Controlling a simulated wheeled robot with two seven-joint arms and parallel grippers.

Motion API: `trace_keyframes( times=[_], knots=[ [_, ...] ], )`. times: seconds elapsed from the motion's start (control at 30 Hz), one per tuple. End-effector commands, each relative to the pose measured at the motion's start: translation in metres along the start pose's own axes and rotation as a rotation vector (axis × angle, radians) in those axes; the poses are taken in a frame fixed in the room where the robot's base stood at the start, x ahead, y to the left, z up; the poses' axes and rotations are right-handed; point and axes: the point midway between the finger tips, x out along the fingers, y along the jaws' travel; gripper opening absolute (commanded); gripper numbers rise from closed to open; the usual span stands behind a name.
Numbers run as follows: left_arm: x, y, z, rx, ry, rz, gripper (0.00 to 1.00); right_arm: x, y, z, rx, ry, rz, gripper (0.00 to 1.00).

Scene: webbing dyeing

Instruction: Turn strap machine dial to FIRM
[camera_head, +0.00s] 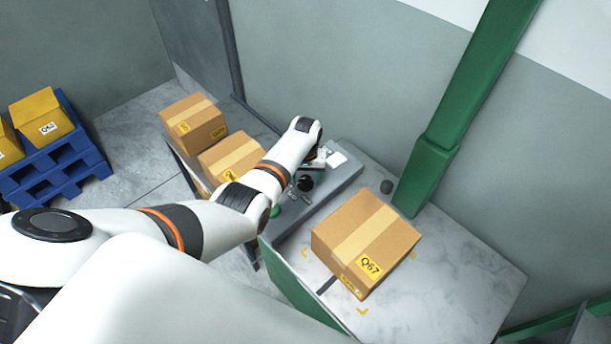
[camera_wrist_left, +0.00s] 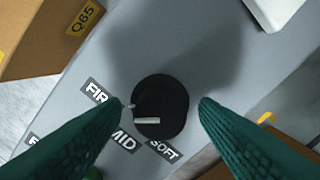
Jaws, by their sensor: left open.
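The dial (camera_wrist_left: 160,100) is a round black knob on a grey panel, with a pale bar on its face. Printed labels FIRM (camera_wrist_left: 95,92), MID (camera_wrist_left: 122,142) and SOFT (camera_wrist_left: 164,150) lie around its left and lower side. I cannot tell for sure which label the bar points to. My left gripper (camera_wrist_left: 160,104) is open, its green fingers on either side of the dial with gaps visible. In the head view, the left gripper (camera_head: 316,163) is over the machine (camera_head: 345,178), partly hidden by my arm, near the black dial (camera_head: 305,184). My right gripper is not in view.
A carton marked Q67 (camera_head: 365,240) stands on the marble-topped table (camera_head: 460,290), right of the machine. More cartons (camera_head: 193,122) stand left of it. A green post (camera_head: 430,165) rises behind. A blue pallet (camera_head: 60,165) with cartons is at far left.

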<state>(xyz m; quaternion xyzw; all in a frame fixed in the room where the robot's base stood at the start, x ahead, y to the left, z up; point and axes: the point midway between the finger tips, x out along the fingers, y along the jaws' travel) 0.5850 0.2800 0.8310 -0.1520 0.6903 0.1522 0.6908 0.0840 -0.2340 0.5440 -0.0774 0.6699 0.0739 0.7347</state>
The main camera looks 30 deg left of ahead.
Motion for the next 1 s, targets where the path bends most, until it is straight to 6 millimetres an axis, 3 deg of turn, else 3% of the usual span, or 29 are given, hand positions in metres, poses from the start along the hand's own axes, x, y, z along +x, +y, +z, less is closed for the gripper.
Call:
trace_keyframes(
  times=[0.27,0.7,1.0],
  knots=[
    [-0.014,0.000,0.000,-0.001,-0.001,-0.001,0.55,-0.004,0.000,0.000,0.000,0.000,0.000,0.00],
    [-0.098,0.000,0.001,-0.001,-0.004,-0.001,0.55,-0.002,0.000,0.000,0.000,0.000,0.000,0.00],
    [-0.120,0.000,0.000,-0.001,0.000,0.000,0.55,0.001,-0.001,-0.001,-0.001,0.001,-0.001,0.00]
  ],
)
